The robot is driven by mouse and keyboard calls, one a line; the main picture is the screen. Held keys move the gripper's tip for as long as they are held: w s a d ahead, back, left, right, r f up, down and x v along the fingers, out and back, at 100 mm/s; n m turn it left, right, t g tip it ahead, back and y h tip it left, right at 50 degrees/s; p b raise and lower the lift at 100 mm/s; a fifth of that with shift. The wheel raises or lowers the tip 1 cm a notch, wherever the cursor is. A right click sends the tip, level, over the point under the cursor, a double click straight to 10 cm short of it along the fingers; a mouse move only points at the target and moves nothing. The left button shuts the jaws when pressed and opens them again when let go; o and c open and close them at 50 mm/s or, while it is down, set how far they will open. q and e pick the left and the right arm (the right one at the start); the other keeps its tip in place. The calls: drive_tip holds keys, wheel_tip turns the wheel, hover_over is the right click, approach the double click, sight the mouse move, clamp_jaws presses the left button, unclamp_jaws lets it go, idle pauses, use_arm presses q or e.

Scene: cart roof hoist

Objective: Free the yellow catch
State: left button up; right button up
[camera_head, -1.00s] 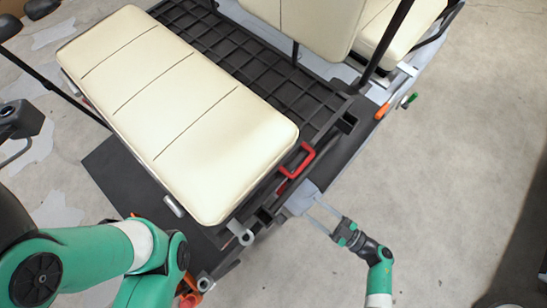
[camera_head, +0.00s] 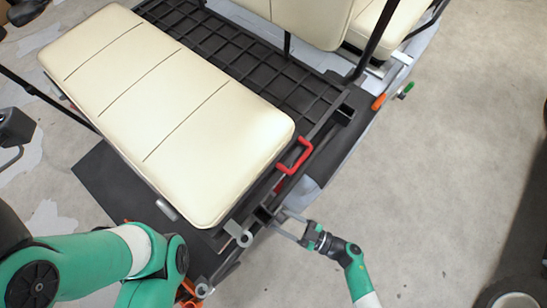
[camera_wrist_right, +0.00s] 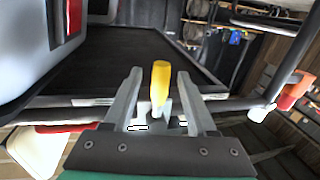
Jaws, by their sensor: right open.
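The yellow catch (camera_wrist_right: 161,78) shows in the right wrist view as an upright yellow handle on a grey base. My right gripper (camera_wrist_right: 158,85) is open, with one finger to each side of the handle. I cannot tell whether either finger touches it. In the head view my right gripper (camera_head: 280,222) is at the cart's near right frame end, below the red handle. The yellow catch cannot be made out there. My left arm comes in from the left, but its gripper is not in view.
A cream seat bench (camera_head: 165,115) and a black grid rack (camera_head: 240,60) lie beside the frame. A red handle (camera_head: 296,157) stands at the rack's near end. An orange and green lever (camera_head: 405,91) sits farther along the edge.

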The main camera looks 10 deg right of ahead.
drive_tip(key=x, duration=0.3)
drive_tip(key=shift+w+a+b, duration=0.1)
drive_tip(key=shift+a+b, duration=0.05)
drive_tip(key=shift+b, duration=0.25)
clamp_jaws()
idle(1.1)
